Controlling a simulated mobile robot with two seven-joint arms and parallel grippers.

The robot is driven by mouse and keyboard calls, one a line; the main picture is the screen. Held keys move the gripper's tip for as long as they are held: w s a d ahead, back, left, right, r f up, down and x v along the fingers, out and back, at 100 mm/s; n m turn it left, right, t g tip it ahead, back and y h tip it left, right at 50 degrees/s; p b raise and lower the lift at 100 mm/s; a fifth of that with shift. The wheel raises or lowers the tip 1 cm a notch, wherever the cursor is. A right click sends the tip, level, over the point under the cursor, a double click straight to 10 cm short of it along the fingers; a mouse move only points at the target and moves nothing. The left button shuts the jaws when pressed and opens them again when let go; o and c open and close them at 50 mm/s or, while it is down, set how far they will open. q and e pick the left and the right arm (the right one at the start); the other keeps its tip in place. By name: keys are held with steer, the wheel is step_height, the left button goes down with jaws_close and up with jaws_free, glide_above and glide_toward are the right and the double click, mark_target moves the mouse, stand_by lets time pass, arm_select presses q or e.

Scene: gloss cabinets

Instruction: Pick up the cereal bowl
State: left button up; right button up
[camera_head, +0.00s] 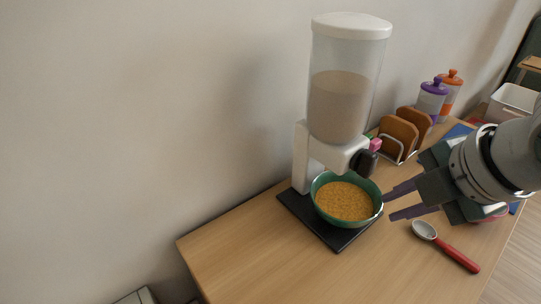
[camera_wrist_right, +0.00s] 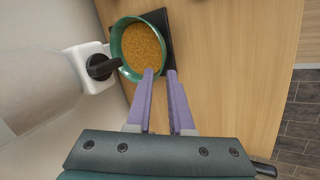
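The cereal bowl (camera_head: 319,205) is green, upright and filled with orange-yellow cereal. It stands on the dark base of the cereal dispenser, below the spout, and it also shows in the wrist view (camera_wrist_right: 117,50). My right gripper (camera_head: 388,207) is at the bowl's right side, its two purple fingers apart with nothing held. In the wrist view its fingertips (camera_wrist_right: 160,72) reach the near rim, one overlapping the bowl and the other just outside it. I cannot tell whether they touch it. My left gripper is not in view.
The cereal dispenser (camera_head: 343,100) stands behind the bowl, against the wall. A red-handled spoon (camera_head: 455,255) lies right of the bowl. A rack with brown slices (camera_head: 398,136) and lidded jars (camera_head: 431,98) stand farther back. The table's (camera_head: 255,250) front left is clear.

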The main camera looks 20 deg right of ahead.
mark_target(344, 203)
steer(key=b+x, duration=0.1)
steer(key=x, duration=0.4)
steer(key=shift+w+d+f, duration=0.15)
steer(key=shift+f, duration=0.05)
steer(key=x, duration=0.1)
steer(key=b+x, duration=0.1)
steer(key=x, duration=0.1)
steer(key=b+x, duration=0.1)
steer(key=shift+a+f, duration=0.35)
steer(key=shift+w+f, duration=0.15)
steer(key=shift+f, duration=0.2)
jaws_close()
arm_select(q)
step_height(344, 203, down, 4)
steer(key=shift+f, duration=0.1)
